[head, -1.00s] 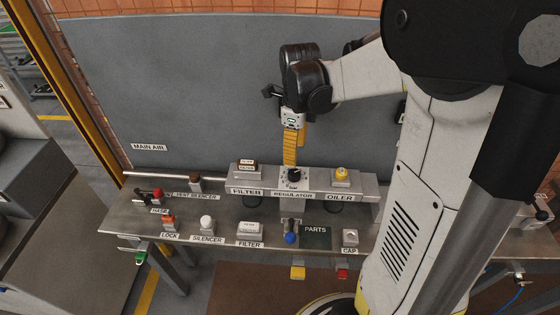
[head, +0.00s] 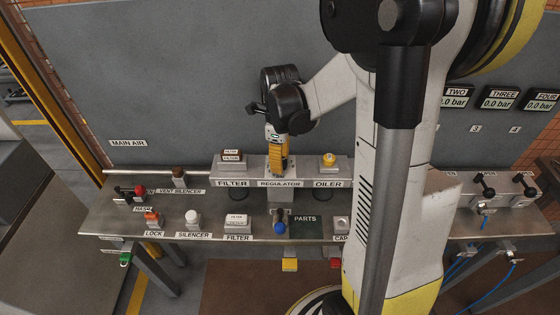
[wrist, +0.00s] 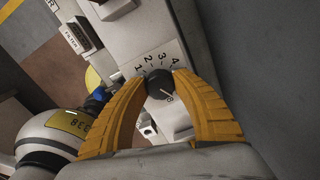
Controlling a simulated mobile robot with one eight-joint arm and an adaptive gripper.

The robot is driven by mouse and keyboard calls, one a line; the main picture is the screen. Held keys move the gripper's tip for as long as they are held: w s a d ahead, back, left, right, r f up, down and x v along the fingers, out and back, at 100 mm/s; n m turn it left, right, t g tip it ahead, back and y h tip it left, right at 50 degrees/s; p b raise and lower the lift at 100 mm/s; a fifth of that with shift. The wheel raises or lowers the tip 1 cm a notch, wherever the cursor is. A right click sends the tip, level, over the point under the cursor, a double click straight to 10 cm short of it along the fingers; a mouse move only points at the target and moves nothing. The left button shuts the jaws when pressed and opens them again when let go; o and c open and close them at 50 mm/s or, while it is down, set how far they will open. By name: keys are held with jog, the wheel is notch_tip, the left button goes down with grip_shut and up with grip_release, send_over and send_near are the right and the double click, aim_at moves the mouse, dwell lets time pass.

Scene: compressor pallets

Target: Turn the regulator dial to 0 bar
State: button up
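The regulator dial (wrist: 159,84) is a black knob on a pale numbered plate. In the wrist view 1, 2, 3 and 4 are readable around it. A white mark on the knob points to the lower right, toward a digit that I cannot read surely. My gripper (wrist: 161,76) has its yellow fingers on both sides of the knob, the tips against its sides with no clear gap. In the head view my gripper (head: 278,170) is at the regulator block (head: 281,184) and hides the dial.
The filter block (head: 232,172) stands left of the regulator and the oiler block (head: 328,172) right of it, both close. A blue-knobbed part (head: 279,227) is below on the steel bench (head: 190,215). A grey wall panel (head: 180,90) rises behind.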

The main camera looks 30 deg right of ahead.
jog(key=shift+c, duration=0.7)
